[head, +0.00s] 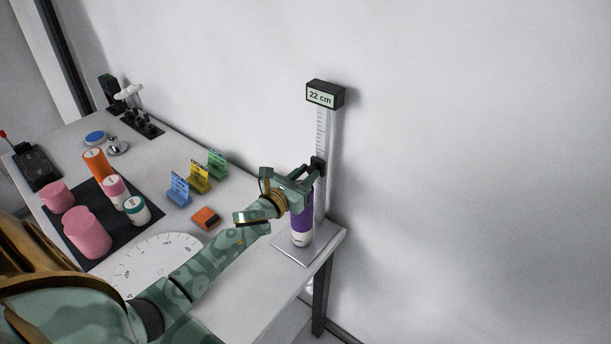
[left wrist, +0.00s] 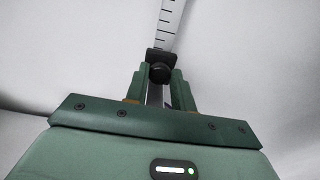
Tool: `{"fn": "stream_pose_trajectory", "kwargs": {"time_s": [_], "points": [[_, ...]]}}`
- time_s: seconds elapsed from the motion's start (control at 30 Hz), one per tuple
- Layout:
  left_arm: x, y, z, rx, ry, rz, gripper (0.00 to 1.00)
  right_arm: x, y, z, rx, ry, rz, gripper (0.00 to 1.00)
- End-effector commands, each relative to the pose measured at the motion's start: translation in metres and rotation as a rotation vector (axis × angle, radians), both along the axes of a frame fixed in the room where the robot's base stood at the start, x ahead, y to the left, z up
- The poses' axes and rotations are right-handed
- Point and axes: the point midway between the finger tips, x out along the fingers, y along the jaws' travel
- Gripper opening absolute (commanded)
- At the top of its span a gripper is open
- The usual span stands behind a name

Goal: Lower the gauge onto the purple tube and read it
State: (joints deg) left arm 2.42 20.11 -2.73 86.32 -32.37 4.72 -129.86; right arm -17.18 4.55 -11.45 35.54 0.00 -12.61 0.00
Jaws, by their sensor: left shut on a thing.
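The height gauge (head: 321,132) stands upright at the table's right end. Its display (head: 321,98) reads 22 cm. The purple tube (head: 301,228) stands upright on the gauge's base plate (head: 287,250), its top hidden behind my gripper. My left gripper (head: 312,172) is shut on the gauge's dark slider (head: 318,165) at about the height of the tube's top. I cannot tell whether the slider's arm touches the tube. In the left wrist view the black slider knob (left wrist: 160,72) sits between the fingers, with the scale (left wrist: 168,25) above it. My right gripper is not in view.
A white dial (head: 158,262) is printed on the table. An orange box (head: 206,218) and blue, yellow and green card stands (head: 199,178) lie left of my arm. Several pink, orange and white containers stand on a black mat (head: 85,205). A wall rises behind the table.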

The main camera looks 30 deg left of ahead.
Motion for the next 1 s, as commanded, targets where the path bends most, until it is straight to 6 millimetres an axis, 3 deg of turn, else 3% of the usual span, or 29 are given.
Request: {"fn": "stream_pose_trajectory", "kwargs": {"time_s": [0.17,0.2,0.27,0.67,0.77,1.0], "points": [[-0.001,0.0,-0.001,0.0,0.005,0.0,0.0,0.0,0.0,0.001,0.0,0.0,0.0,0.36],[-0.001,0.0,-0.001,0.0,0.005,0.0,0.28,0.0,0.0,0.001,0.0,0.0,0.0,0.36],[-0.001,0.0,-0.001,0.0,0.005,0.0,0.44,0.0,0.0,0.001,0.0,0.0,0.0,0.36],[-0.009,0.001,-0.002,-0.001,0.005,0.0,0.45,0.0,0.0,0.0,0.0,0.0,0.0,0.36],[-0.025,0.002,-0.003,0.0,0.006,0.0,0.45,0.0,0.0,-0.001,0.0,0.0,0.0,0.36],[-0.09,0.006,-0.004,0.001,0.008,0.0,0.45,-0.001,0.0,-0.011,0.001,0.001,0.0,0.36]]}}
